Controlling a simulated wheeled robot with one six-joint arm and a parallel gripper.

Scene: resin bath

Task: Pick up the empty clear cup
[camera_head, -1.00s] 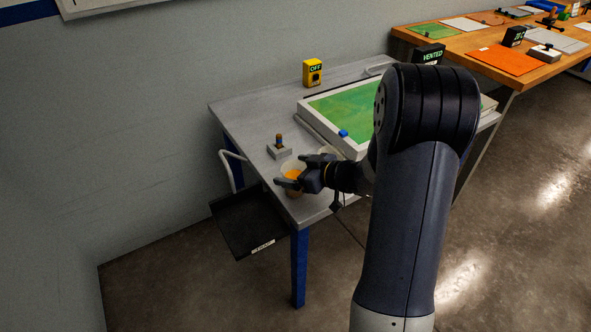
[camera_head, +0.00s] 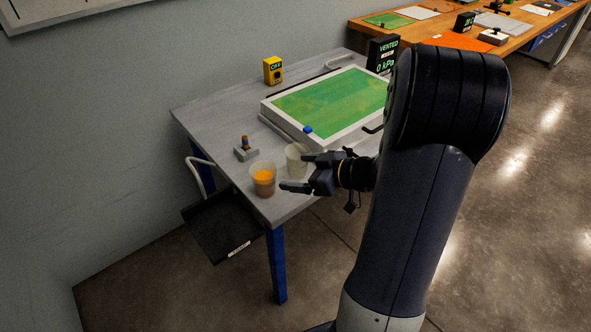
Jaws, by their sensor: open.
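The empty clear cup (camera_head: 295,160) stands upright on the grey table, just right of a cup with orange contents (camera_head: 263,179). Its right side is partly hidden by my gripper's upper finger. My gripper (camera_head: 290,172) is open, with its fingers pointing left. One finger overlaps the clear cup's right edge in the picture, and the other ends below it, close to the orange cup's right side. I cannot tell whether either finger touches a cup. Nothing shows held between the fingers.
A framed green panel (camera_head: 333,102) with a small blue piece (camera_head: 308,129) lies behind the cups. A small block with a peg (camera_head: 246,150) stands left of them. A black tray (camera_head: 222,226) hangs at the table's left side. A yellow box (camera_head: 272,70) stands at the back.

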